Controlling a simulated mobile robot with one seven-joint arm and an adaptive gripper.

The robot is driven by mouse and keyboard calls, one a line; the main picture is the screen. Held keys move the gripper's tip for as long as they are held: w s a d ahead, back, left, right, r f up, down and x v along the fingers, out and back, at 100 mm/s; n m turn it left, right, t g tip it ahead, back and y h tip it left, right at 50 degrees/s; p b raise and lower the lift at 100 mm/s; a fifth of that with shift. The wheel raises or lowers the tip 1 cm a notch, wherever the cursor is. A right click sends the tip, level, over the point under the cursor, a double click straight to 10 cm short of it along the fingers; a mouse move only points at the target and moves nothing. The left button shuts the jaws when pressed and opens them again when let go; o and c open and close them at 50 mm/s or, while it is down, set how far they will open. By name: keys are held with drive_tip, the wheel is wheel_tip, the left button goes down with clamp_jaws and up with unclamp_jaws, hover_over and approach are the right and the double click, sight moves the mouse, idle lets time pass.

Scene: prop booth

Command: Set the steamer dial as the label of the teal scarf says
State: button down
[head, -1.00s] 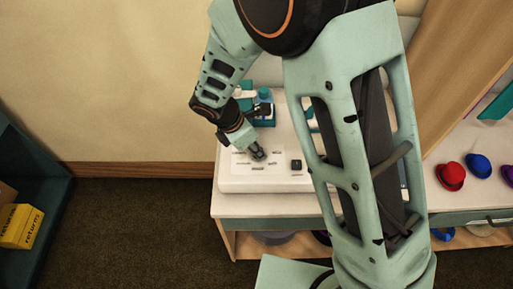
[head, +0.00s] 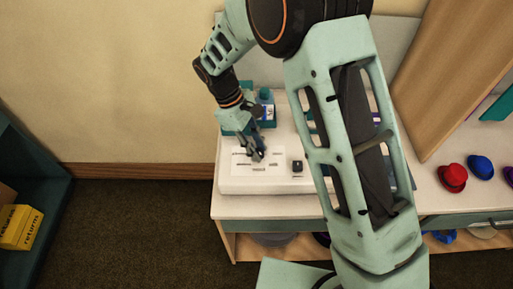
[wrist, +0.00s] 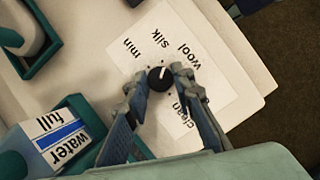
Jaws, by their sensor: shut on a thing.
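The steamer dial (wrist: 160,79), a round black knob with a white pointer line, sits on a white panel (wrist: 232,83) printed min, silk, wool and clean. The pointer is directed up and slightly right in the wrist view, between silk and wool. My gripper (wrist: 159,80) is shut on the dial, one finger at each side. In the head view my gripper (head: 257,156) is down at the panel and hides most of the dial. Teal material (head: 496,106) shows at the far right edge; I cannot tell whether it is the scarf. No scarf label is readable.
A bottle labelled water full (wrist: 48,139) stands in a teal holder beside the panel. A small black switch (head: 297,166) is right of the dial. Red (head: 452,177) and blue (head: 480,166) hats lie right of my arm.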

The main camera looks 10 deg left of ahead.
drive_tip(key=m+g, duration=0.1)
drive_tip(key=m, duration=0.2)
drive_tip(key=m+g+y, duration=0.1)
drive_tip(key=m, duration=0.1)
drive_tip(key=shift+w+m, duration=0.2)
drive_tip(key=shift+m, duration=0.5)
drive_tip(key=c, duration=1.7)
unclamp_jaws()
drive_tip(key=shift+d, duration=0.1)
drive_tip(key=shift+o, duration=0.2)
drive_tip(key=shift+r, duration=0.1)
drive_tip(key=v, duration=1.2)
drive_tip(key=shift+d, duration=0.1)
